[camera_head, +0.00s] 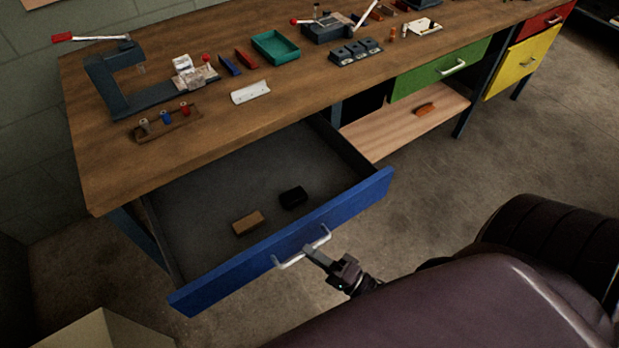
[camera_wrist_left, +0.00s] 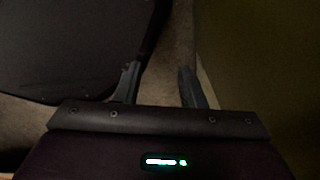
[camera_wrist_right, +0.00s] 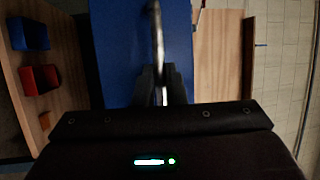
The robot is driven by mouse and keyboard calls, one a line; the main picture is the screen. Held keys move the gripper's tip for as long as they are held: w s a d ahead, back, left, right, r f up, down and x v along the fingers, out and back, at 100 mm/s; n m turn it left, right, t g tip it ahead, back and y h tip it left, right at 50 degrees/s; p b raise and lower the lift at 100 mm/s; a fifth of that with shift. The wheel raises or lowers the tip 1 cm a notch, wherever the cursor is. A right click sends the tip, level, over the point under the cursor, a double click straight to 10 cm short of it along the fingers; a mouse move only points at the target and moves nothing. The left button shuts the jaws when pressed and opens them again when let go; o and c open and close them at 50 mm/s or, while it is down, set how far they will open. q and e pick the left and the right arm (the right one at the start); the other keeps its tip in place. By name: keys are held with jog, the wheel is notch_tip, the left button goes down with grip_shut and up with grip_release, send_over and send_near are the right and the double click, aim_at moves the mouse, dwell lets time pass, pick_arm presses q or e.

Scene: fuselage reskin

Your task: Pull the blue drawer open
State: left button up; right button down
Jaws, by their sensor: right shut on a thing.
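The blue drawer (camera_head: 345,212) is pulled well out from under the left part of the workbench; its inside shows. A brown block (camera_head: 248,222) and a black block (camera_head: 293,197) lie in it. Its pale bar handle (camera_head: 290,262) is on the blue front. My right gripper (camera_head: 314,251) is shut on the handle near its right part. In the right wrist view the fingers (camera_wrist_right: 160,85) close around the handle (camera_wrist_right: 157,40) against the blue front (camera_wrist_right: 120,50). My left gripper (camera_wrist_left: 160,85) shows only in the left wrist view, its fingers apart with nothing between them.
The wooden workbench (camera_head: 130,190) carries a clamp-like tool (camera_head: 115,85), a green tray (camera_head: 276,47) and several small parts. A green drawer (camera_head: 440,70), a yellow door (camera_head: 522,62) and a red drawer (camera_head: 540,22) are to the right, shut. Bare floor (camera_head: 440,175) lies in front.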

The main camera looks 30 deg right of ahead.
jog(key=c, duration=1.5)
grip_release()
jog(key=shift+s+f, duration=0.1)
jog(key=b+v, duration=0.1)
jog(key=v, duration=0.6)
jog(key=shift+s+d, duration=0.15)
jog(key=shift+s, duration=0.1)
